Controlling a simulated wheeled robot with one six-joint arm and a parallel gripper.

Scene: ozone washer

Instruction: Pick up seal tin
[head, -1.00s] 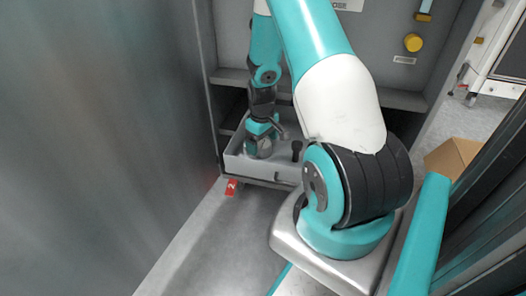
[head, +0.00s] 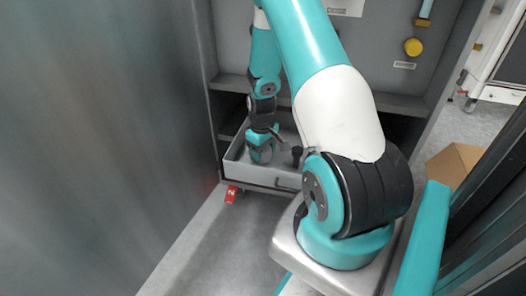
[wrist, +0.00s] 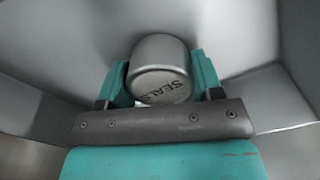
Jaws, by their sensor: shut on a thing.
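The seal tin (wrist: 158,72) is a grey round tin marked "SEALS", seen in the wrist view between the two teal fingers of my gripper (wrist: 160,84). The fingers are shut on its sides. In the head view my gripper (head: 261,152) is at the left part of an open grey drawer (head: 262,180). The tin is hard to make out there behind the fingers. I cannot tell whether the tin still touches the drawer floor.
A small dark knob-like item (head: 297,152) stands in the drawer right of my gripper. A cardboard box (head: 455,163) lies at the right. Grey cabinet walls stand close around the drawer.

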